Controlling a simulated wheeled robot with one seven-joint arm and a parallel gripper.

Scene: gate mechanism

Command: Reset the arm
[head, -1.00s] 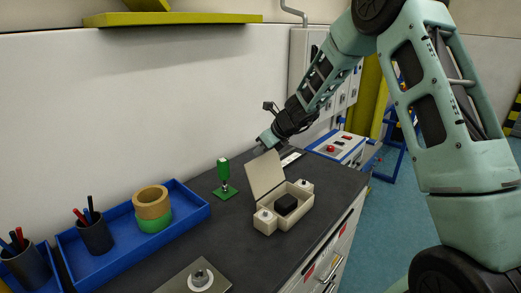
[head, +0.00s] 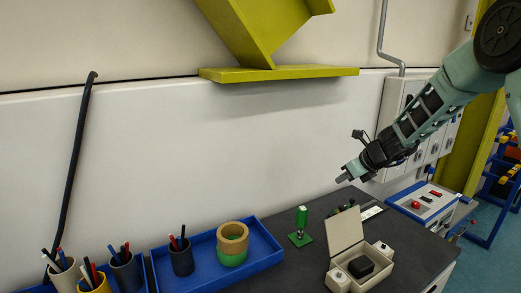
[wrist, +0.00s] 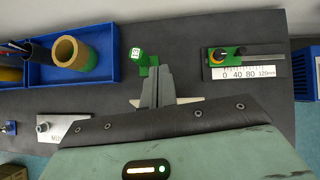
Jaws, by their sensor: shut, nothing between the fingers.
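My gripper (head: 343,178) hangs in the air above the dark bench top, behind the open beige box (head: 346,232). Its fingers are together and empty. In the wrist view my gripper (wrist: 155,70) points toward the green-handled toggle (head: 302,220), whose top (wrist: 136,54) shows just beyond the fingertips. The gripper is apart from it in the head view. A green slider mechanism with a white scale plate (wrist: 241,72) lies to the right in the wrist view. The beige box holds a black block (head: 361,266), and its lid stands up.
A blue tray (head: 266,256) holds a pen cup (head: 182,258) and stacked tan and green rings (head: 232,243). A control box with a red button (head: 422,203) stands at the bench's right end. A yellow shelf (head: 280,73) is on the wall above.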

